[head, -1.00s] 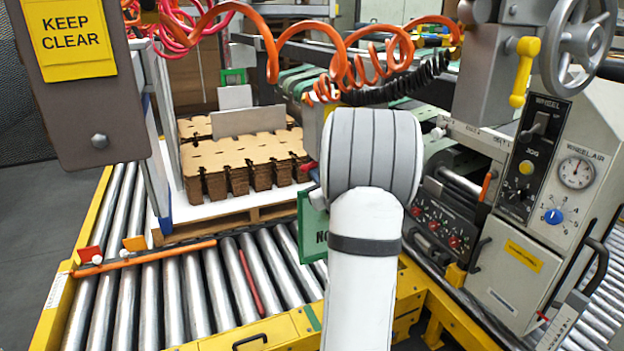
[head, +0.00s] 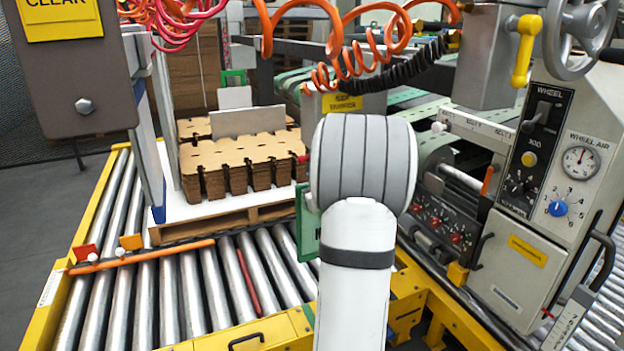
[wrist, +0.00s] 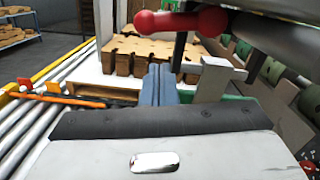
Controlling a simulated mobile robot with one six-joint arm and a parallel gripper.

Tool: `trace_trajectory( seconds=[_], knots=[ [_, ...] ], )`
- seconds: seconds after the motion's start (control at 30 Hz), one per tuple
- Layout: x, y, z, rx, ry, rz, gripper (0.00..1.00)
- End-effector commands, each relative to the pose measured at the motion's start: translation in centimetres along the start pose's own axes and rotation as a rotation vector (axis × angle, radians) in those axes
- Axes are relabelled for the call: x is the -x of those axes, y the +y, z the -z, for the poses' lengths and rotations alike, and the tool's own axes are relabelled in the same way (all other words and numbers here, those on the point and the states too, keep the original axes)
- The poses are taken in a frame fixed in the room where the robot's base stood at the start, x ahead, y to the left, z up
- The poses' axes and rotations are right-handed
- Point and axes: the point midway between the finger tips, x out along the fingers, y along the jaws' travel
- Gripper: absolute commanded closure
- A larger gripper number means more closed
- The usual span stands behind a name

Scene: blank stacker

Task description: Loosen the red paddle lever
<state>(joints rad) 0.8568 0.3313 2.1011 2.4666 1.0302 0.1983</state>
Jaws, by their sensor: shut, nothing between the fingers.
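The red paddle lever (wrist: 182,22) shows at the top of the wrist view as a red bar with rounded ends, set across a dark rod and beside a dark roller. In the head view only a small red bit (head: 302,159), probably part of it, shows left of my arm; the rest is hidden. My gripper (wrist: 160,72) shows in the wrist view as blue-grey fingers closed together and empty. It appears below the red bar in the picture, with no visible contact. In the head view my arm hides the gripper.
Brown cardboard blanks (head: 240,165) are stacked on a pallet (head: 200,227) behind the rollers (head: 180,290). A grey upright bracket (wrist: 214,78) stands right of my fingers. A green sign (head: 307,225) hangs beside my arm. The control panel (head: 545,200) stands at right.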

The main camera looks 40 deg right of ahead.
Motion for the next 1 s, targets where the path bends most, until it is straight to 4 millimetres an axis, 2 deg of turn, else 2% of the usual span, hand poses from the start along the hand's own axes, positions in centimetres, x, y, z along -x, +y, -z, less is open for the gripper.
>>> trace_trajectory(
  seconds=[0.03,0.1,0.3,0.5,0.63,0.87,0.97,1.0],
  knots=[
    [0.2,0.3,1.7,-0.001,0.003,-0.001,1.0],
    [2.1,-0.1,0.7,-0.001,0.005,0.002,1.0],
    [6.7,-0.1,0.8,-0.001,0.007,0.004,1.0],
    [9.4,0.1,0.9,-0.002,0.006,0.001,1.0],
    [10.1,0.2,1.0,-0.002,0.007,-0.001,1.0],
    [10.1,0.3,0.9,-0.001,0.006,-0.004,1.0],
    [9.9,1.2,0.1,0.014,0.005,-0.038,1.0],
    [9.7,2.2,-0.8,0.03,0.004,-0.074,1.0]
  ],
)
